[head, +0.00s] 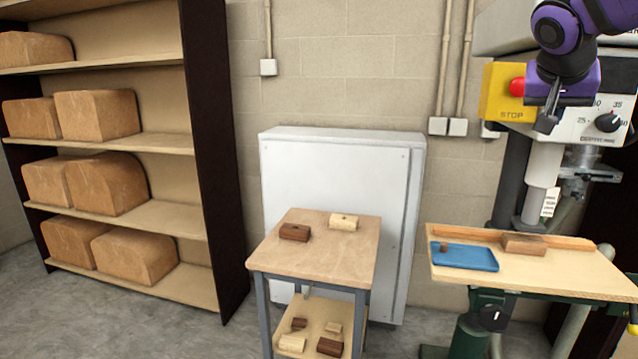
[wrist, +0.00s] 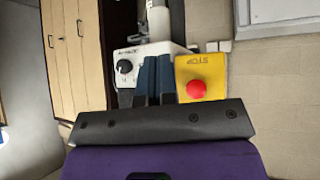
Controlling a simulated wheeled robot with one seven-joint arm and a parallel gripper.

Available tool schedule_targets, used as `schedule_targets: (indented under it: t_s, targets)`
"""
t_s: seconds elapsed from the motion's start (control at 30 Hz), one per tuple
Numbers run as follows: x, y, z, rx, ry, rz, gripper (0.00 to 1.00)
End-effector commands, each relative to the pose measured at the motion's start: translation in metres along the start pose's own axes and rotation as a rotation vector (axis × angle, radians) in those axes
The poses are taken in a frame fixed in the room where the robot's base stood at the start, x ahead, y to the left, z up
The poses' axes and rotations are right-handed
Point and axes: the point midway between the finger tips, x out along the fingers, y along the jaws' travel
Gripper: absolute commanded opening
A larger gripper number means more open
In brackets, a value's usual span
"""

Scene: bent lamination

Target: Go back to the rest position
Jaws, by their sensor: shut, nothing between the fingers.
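My gripper (head: 548,108) is at the upper right of the head view, raised in front of the drill press head and well above its work table. In the wrist view my gripper (wrist: 153,80) shows two dark fingers pressed together, with nothing between them. Beyond the fingers in the wrist view are the yellow stop box (wrist: 201,75) with a red button and a black dial (wrist: 124,66). The stop box also shows in the head view (head: 497,95), just left of my gripper.
The drill press table (head: 575,278) holds a blue tray (head: 463,257), a wooden fence and a brown block (head: 524,243). A small wooden table (head: 325,262) carries two blocks, with several more on its lower shelf. A shelf rack (head: 150,215) with large brown blocks stands left. Floor between is clear.

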Motion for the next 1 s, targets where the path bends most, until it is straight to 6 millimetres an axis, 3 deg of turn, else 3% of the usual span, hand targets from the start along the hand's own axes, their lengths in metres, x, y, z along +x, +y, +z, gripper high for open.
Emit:
schedule_targets:
  t_s: [0.03, 0.3, 0.5, 0.7, 1.0]
  targets:
    - [-0.010, 0.007, 0.024, -0.033, -0.031, -0.028, 0.00]
    - [-0.049, 0.027, 0.149, -0.250, -0.183, -0.206, 0.00]
    - [-0.066, 0.035, 0.230, -0.391, -0.245, -0.340, 0.00]
    - [-0.072, 0.038, 0.269, -0.464, -0.266, -0.413, 0.00]
    - [-0.072, 0.038, 0.275, -0.475, -0.269, -0.423, 0.00]
